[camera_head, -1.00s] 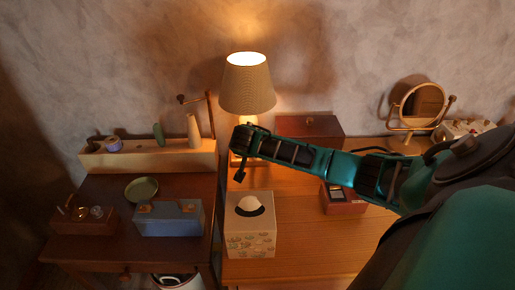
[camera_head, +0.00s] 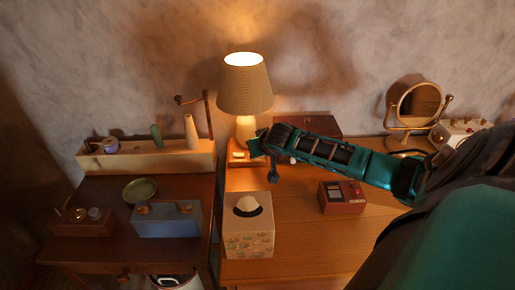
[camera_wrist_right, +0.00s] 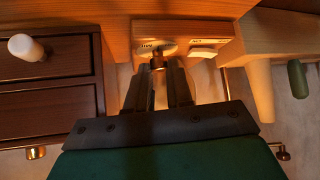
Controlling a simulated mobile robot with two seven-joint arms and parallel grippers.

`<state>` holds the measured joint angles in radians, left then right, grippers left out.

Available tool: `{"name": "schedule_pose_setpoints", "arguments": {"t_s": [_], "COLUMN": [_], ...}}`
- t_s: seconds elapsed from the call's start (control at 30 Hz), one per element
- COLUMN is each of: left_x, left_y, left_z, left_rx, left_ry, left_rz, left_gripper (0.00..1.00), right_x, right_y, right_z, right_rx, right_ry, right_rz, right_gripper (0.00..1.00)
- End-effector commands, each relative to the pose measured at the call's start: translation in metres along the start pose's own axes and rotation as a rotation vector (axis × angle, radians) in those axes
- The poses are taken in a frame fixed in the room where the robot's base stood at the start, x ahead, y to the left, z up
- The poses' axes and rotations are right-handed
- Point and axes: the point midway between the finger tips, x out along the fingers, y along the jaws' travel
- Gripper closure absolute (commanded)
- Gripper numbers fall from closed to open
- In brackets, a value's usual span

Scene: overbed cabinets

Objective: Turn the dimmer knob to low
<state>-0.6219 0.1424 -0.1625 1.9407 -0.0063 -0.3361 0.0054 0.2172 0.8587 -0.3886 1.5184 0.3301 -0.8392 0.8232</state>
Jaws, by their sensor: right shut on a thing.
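The lamp (camera_head: 245,88) is lit and stands on a wooden base (camera_head: 238,156) at the back of the desk. In the head view my right gripper (camera_head: 256,146) is beside the lamp base, and the knob is hidden there. My left gripper is in neither view.
A tissue box (camera_head: 249,240) stands in front of the lamp. A dark red box (camera_head: 342,198) lies right of it, below my arm. A brown chest (camera_head: 310,125) is behind my arm. A round mirror (camera_head: 418,105) stands at the right. Desk surface between the boxes is clear.

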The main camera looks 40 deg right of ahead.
Motion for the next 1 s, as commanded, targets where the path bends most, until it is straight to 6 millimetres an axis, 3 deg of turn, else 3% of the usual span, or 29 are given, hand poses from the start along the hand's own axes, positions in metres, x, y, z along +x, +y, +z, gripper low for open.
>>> {"name": "schedule_pose_setpoints", "arguments": {"t_s": [0.7, 0.73, 1.0], "left_x": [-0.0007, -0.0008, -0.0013], "left_y": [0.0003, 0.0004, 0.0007], "left_z": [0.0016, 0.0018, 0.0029], "left_rx": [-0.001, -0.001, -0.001], "left_ry": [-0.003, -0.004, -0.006], "left_rz": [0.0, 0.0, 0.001], "left_gripper": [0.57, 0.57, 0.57], "right_x": [0.0003, 0.0003, 0.0003], "right_y": [0.0017, 0.0017, 0.0015], "right_z": [0.0005, 0.0005, 0.0003], "right_rx": [-0.06, -0.06, -0.06], "right_ry": [-0.002, -0.002, -0.002], "right_rz": [-0.061, -0.061, -0.061], "right_gripper": [1.0, 0.77, 0.54]}}
